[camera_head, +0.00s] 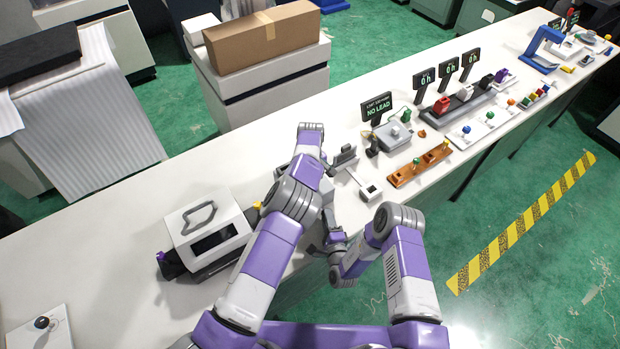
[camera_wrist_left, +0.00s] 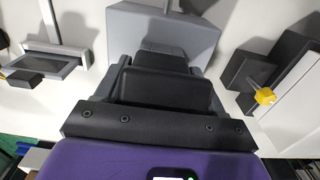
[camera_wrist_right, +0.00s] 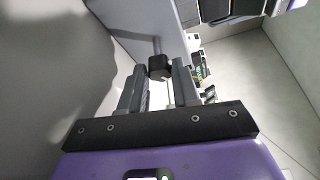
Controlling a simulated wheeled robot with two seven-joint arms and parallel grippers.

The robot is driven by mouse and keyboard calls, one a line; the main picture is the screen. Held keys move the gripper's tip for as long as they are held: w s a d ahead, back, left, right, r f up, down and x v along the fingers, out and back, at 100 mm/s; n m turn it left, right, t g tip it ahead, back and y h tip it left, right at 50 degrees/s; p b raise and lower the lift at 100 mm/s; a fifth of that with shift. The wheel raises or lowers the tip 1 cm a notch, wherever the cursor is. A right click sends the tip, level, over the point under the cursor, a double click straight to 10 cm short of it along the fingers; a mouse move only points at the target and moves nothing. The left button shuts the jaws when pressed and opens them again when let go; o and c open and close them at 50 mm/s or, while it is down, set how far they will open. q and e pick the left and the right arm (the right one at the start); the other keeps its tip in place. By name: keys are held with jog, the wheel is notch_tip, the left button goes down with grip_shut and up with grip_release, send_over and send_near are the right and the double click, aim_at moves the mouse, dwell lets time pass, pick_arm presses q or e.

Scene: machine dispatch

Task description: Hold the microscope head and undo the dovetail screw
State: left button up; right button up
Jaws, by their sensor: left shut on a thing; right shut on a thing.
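My left gripper (camera_wrist_left: 165,62) is shut on the grey microscope head (camera_wrist_left: 165,32), a wide block that fills the top middle of the left wrist view. My left arm hides most of the microscope in the head view. My right gripper (camera_head: 335,240) is low beside the bench edge in the head view. In the right wrist view its two grey fingers (camera_wrist_right: 159,84) are closed around a small black knob, the dovetail screw (camera_wrist_right: 158,66), on a thin stem below a grey body (camera_wrist_right: 145,18). The screw is not visible in the head view.
A grey-white case with a handle (camera_head: 232,244) stands left of my arms. A small white box (camera_head: 370,192), an orange-brown rack (camera_head: 420,163) and a NO LEAD display (camera_head: 377,107) stand to the right. A yellow knob (camera_wrist_left: 266,96) is close right of my left gripper.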

jog(key=o, duration=1)
jog(key=shift+s+d, duration=0.6)
jog(key=shift+s, duration=0.25)
jog(key=shift+s+d, duration=0.6)
jog(key=shift+s, duration=0.2)
jog(key=shift+c, duration=0.3)
